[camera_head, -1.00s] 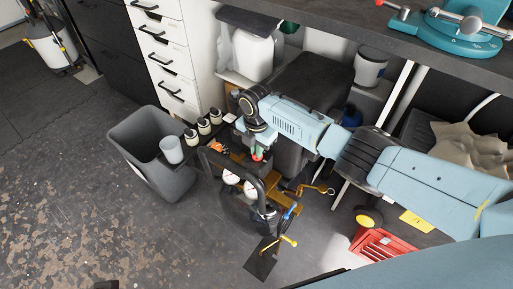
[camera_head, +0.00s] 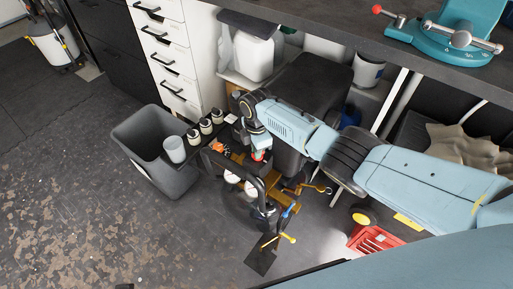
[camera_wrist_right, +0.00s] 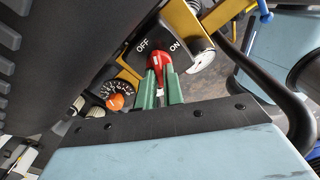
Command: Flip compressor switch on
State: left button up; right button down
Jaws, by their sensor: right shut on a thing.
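The compressor (camera_head: 273,183) stands on the floor at the centre of the head view, with a black tube frame, yellow parts and white gauges. Its red switch (camera_wrist_right: 157,59) sits on a black plate marked OFF at left and ON at right in the right wrist view. My right gripper (camera_wrist_right: 160,75) has green fingers shut on the red switch, one on each side. In the head view the right gripper (camera_head: 257,151) reaches down to the compressor from the right. The switch's exact setting is hard to tell. My left gripper is not in view.
An orange knob (camera_wrist_right: 115,102) and a dial gauge lie close left of the fingers. A grey bin (camera_head: 145,133) stands left of the compressor, white drawers (camera_head: 166,50) behind. A red crate (camera_head: 375,239) is on the right. The worn floor at left is clear.

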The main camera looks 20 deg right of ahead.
dwell(0.3)
jog(key=c, duration=1.5)
grip_release()
jog(key=shift+r, duration=0.15)
